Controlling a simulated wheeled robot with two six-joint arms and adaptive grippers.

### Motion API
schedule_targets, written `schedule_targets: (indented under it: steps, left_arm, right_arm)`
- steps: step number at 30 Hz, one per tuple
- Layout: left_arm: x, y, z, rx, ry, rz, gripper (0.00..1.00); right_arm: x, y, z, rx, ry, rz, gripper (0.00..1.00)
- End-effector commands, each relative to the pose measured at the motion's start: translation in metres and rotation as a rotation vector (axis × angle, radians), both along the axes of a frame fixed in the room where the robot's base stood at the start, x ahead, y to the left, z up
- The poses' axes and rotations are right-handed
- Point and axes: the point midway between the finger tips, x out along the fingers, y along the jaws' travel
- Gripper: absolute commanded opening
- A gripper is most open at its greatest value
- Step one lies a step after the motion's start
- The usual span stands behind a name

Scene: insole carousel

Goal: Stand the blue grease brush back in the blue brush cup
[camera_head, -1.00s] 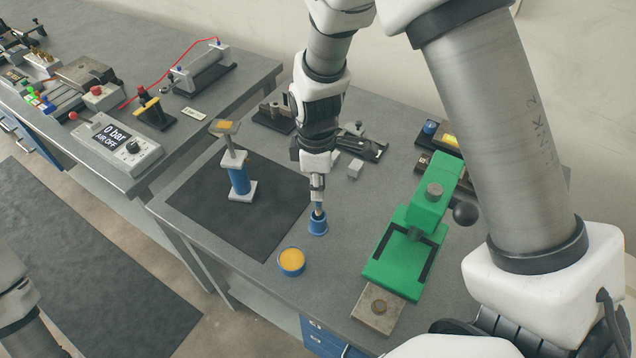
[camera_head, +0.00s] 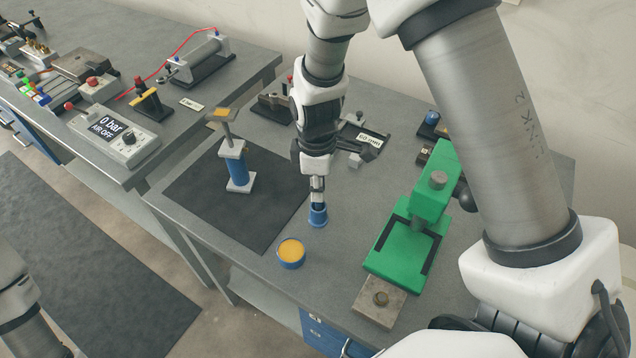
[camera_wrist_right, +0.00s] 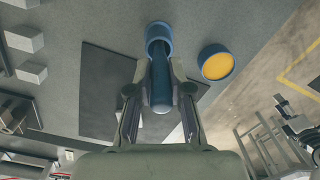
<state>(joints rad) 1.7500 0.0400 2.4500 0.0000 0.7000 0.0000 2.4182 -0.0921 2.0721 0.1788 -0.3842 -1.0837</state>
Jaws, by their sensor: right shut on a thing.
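My right gripper (camera_head: 318,188) points down over the blue brush cup (camera_head: 318,216) and is shut on the blue grease brush (camera_wrist_right: 160,75). In the right wrist view the brush's handle lies between the two fingers, and its far end runs into the mouth of the cup (camera_wrist_right: 158,32). The brush looks close to upright; its bristles are hidden, so I cannot tell how deep it sits. The cup stands on the bench. My left gripper is not in view; only part of my left arm shows at the lower left.
A blue pot of orange grease (camera_head: 291,253) stands just in front of the cup. A green press (camera_head: 410,245) is to the right. A blue post stand (camera_head: 237,172) is on the black mat (camera_head: 255,215) to the left. Small fixtures (camera_head: 362,145) lie behind.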

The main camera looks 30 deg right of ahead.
Motion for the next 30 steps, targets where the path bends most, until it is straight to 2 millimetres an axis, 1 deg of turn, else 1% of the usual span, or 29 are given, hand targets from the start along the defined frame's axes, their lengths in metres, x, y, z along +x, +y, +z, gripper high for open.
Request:
schedule_targets:
  steps: [8, 16, 17, 18, 19, 27, 30]
  left_arm:
    - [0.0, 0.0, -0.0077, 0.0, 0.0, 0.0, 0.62]
    - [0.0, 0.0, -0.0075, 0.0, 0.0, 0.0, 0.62]
    - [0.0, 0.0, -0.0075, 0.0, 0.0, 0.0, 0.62]
    - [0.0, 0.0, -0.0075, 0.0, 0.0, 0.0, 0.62]
    - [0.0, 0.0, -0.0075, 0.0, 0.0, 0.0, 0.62]
    - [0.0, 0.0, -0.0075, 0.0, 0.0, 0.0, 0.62]
    - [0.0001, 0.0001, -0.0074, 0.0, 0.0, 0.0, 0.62]
  right_arm:
    - [0.0001, 0.0, -0.0123, 0.0, 0.0, 0.0, 0.0]
    - [0.0001, 0.0, -0.0127, 0.0, 0.0, 0.0, 0.0]
    - [0.0001, 0.0, -0.0127, 0.0, 0.0, 0.0, 0.23]
    - [0.0001, 0.0, -0.0127, 0.0, 0.0, 0.0, 0.37]
    - [0.0001, 0.0, -0.0127, 0.0, 0.0, 0.0, 0.47]
    - [0.0001, 0.0, -0.0126, 0.0, 0.0, 0.0, 0.48]
    - [0.0005, 0.0, -0.0086, 0.0, -0.001, 0.0, 0.48]
